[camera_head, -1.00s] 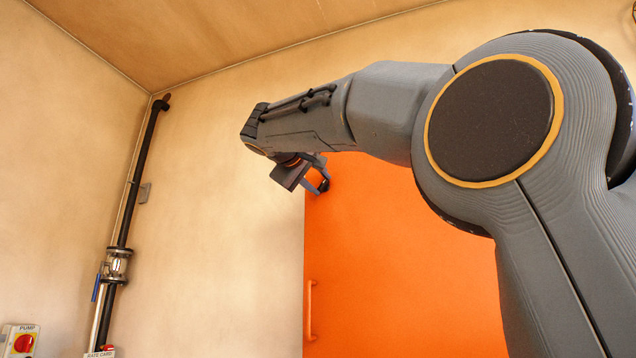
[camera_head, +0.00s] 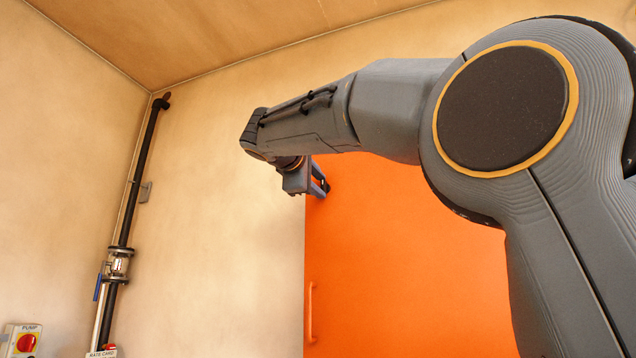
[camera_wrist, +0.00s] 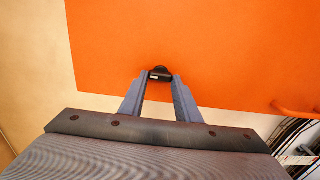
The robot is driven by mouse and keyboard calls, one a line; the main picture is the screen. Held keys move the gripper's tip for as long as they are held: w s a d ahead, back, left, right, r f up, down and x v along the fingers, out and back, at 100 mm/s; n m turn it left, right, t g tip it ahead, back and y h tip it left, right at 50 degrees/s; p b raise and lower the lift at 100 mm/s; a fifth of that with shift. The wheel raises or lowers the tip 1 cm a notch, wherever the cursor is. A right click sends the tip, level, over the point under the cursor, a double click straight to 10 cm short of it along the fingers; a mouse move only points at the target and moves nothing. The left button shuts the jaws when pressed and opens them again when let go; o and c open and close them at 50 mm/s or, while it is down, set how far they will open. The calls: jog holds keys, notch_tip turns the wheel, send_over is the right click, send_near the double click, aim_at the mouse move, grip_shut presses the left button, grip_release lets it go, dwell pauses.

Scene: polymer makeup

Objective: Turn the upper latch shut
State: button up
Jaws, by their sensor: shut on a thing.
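The upper latch (camera_wrist: 160,73) is a small black piece on the orange door (camera_wrist: 200,45), between my fingertips in the wrist view. My gripper (camera_wrist: 161,78) is shut on it, one grey finger on each side. In the head view my gripper (camera_head: 322,186) is at the upper left part of the orange door (camera_head: 400,260), near its left edge. The latch is mostly hidden there by the fingers, and its exact angle is hard to tell.
An orange door handle (camera_head: 310,312) stands out lower on the door, near its left edge.

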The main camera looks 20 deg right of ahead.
dwell(0.5)
jog(key=o, duration=1)
jog(key=shift+o, duration=0.2)
jog(key=b+v, duration=0.3)
jog(key=v, duration=0.5)
jog(key=shift+b, duration=0.35)
